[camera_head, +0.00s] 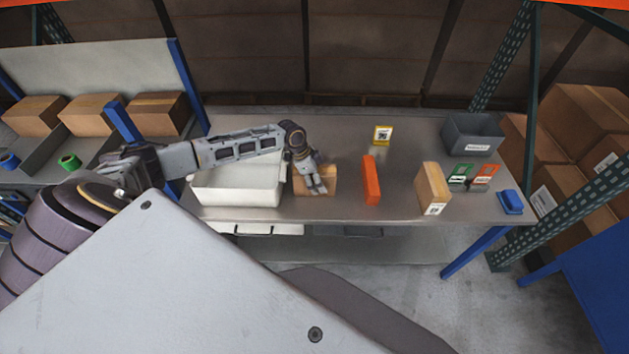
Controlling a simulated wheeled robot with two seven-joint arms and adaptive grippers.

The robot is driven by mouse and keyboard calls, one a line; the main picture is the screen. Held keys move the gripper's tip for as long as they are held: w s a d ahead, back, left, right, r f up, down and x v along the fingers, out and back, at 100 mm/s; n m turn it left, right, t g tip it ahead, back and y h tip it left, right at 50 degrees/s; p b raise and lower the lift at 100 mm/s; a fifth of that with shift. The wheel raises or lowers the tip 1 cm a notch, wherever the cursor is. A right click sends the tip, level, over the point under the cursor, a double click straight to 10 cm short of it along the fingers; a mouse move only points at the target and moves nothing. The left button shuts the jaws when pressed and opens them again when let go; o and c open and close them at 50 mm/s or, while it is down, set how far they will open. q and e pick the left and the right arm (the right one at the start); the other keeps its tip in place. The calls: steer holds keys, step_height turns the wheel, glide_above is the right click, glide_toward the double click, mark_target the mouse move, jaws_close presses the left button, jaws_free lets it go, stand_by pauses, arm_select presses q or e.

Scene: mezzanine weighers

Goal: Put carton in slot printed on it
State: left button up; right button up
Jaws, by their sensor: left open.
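A small brown carton (331,174) sits on the grey metal table, just right of a white tray. My left gripper (318,187) is open at this carton, and its fingers cover part of the near side. I cannot tell whether they touch it. A second brown carton (432,184) stands upright farther right, with a white printed label low on its near side; the print is too small to read. An orange upright block (371,182) stands between the two cartons. No slot with a readable mark shows. My right gripper is out of view.
The white tray (236,190) is left of my gripper. A yellow-edged code card (382,135) is at the back. A grey bin (472,134), a green card (459,174), an orange card (484,175) and a blue object (510,202) are right. The table's (345,212) front strip is clear.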

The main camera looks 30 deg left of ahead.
arm_select(q)
steer(key=c, duration=1.3)
steer(key=shift+r, duration=0.15)
steer(key=shift+c, duration=0.2)
steer(key=shift+w+r, duration=0.1)
steer(key=shift+r, duration=0.1)
step_height(320, 180, up, 10)
steer(key=shift+f+b, duration=0.1)
steer(key=shift+b, duration=0.5)
steer(key=shift+c, duration=0.2)
